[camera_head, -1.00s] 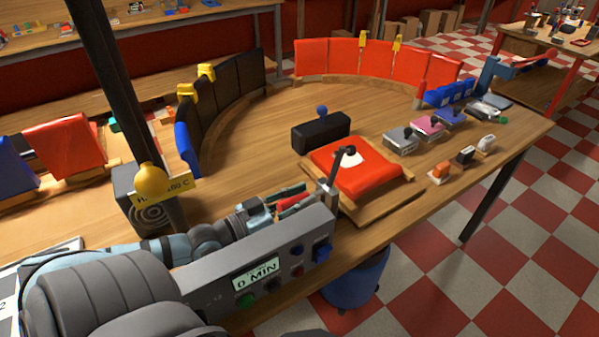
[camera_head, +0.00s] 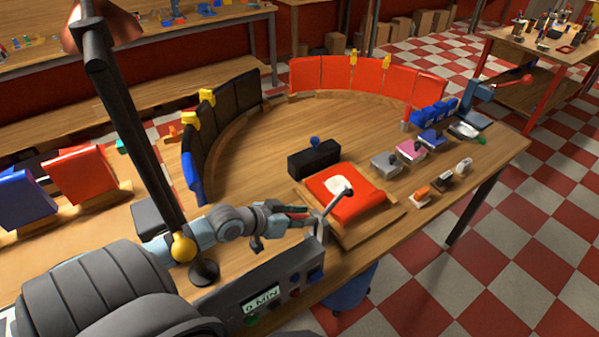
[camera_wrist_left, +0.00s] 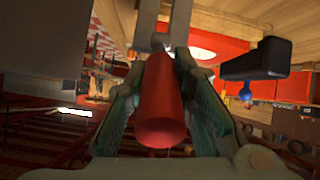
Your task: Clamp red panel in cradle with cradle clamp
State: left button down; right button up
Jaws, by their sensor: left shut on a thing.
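The red panel (camera_head: 363,209), with a white patch, lies in the wooden cradle (camera_head: 377,235) on the table. The cradle clamp (camera_head: 319,232) stands at the cradle's near left edge. Its slanted arm reaches over the panel, with a round tip beside the white patch; I cannot tell whether the tip touches. My left gripper (camera_head: 297,217) is left of the clamp. In the left wrist view, its fingers (camera_wrist_left: 162,90) are shut on the clamp's red handle (camera_wrist_left: 160,112). My right gripper is not in view.
A black block with a blue knob (camera_head: 314,160) stands behind the cradle. Several small items stand right of the cradle. The table's middle is clear.

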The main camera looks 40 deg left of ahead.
pick_arm(q)
jog(key=shift+w+r, duration=0.2)
jog(key=shift+r, duration=0.05)
jog(key=c, duration=1.4)
grip_release()
notch_tip(320, 180, up, 10)
jog(key=shift+f, duration=0.1)
